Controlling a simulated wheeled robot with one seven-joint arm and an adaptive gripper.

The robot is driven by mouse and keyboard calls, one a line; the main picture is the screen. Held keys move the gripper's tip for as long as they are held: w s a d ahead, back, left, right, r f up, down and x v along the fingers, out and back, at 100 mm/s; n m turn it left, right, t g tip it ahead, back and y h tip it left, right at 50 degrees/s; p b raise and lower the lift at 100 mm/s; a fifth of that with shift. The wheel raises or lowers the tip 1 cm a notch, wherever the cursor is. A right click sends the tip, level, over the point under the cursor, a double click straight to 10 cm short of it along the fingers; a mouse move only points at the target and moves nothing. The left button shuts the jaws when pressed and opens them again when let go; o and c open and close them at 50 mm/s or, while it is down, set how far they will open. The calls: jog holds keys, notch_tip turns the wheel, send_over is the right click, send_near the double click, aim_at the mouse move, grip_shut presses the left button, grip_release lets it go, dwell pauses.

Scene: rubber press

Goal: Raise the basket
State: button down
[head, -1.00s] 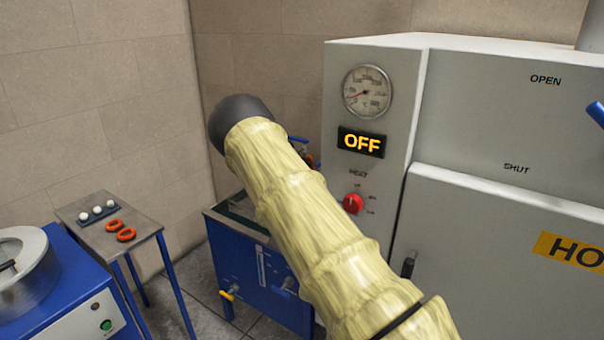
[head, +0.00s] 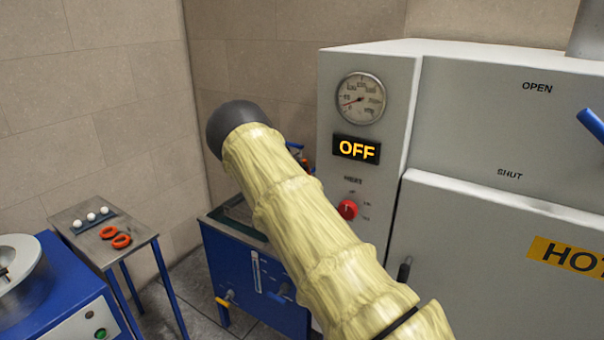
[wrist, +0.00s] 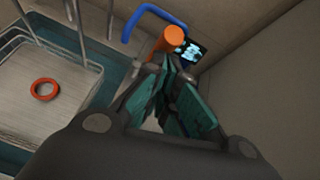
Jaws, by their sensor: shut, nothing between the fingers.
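The wire basket (wrist: 100,72) shows at the left of the wrist view, with a flat pale bottom and a red-orange ring (wrist: 45,89) lying in it. It sits within the teal-edged tank; whether liquid covers its floor I cannot tell. My gripper (wrist: 166,68) is shut and empty, to the right of the basket and apart from it. Past its fingertips are an orange cylinder (wrist: 173,40), a blue bent handle (wrist: 152,12) and a small lit display (wrist: 190,50). In the head view my arm hides the gripper and much of the blue tank (head: 236,262).
A grey press (head: 470,120) with an OFF display (head: 357,149) and red heat knob (head: 347,210) stands right of my arm. A side table (head: 88,250) holds two orange rings and white balls. A blue machine (head: 60,290) stands front left. Walls close off the back.

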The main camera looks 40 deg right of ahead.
jog(key=b+v, duration=0.3)
jog(key=v, duration=0.8)
jog(key=shift+s+r+b, duration=0.25)
jog(key=shift+s+b, duration=0.1)
jog(key=shift+b, duration=0.05)
jog(key=s+a+f+m+g+y, duration=0.15)
jog(key=s+a+f, duration=0.25)
jog(key=f, duration=0.7)
jog(key=s+a+f+m+y, duration=0.3)
jog(key=s+a+f, duration=0.2)
jog(key=f, duration=0.5)
jog(key=s+a+f+m+y, duration=0.2)
jog(key=s+a+f+m, duration=0.1)
jog(key=s+a+f, duration=0.4)
jog(key=s+a+f+m+y, duration=0.1)
jog(key=s+a+f+m, duration=0.1)
jog(key=s+a+f, duration=0.45)
jog(key=s+a+f+m+g+y, duration=0.1)
jog(key=s+a+f+m, duration=0.2)
jog(key=s, duration=0.9)
jog(key=s+a+f+m+y, duration=0.1)
jog(key=s+a+f+m, duration=0.2)
jog(key=s+a+m, duration=0.4)
jog(key=s+a+f+m+g+y, duration=0.1)
jog(key=s+a+f+m, duration=0.3)
jog(key=s+a, duration=0.6)
jog(key=s+m, duration=0.1)
jog(key=s, duration=0.6)
jog(key=shift+s+g, duration=0.35)
jog(key=shift+s, duration=0.05)
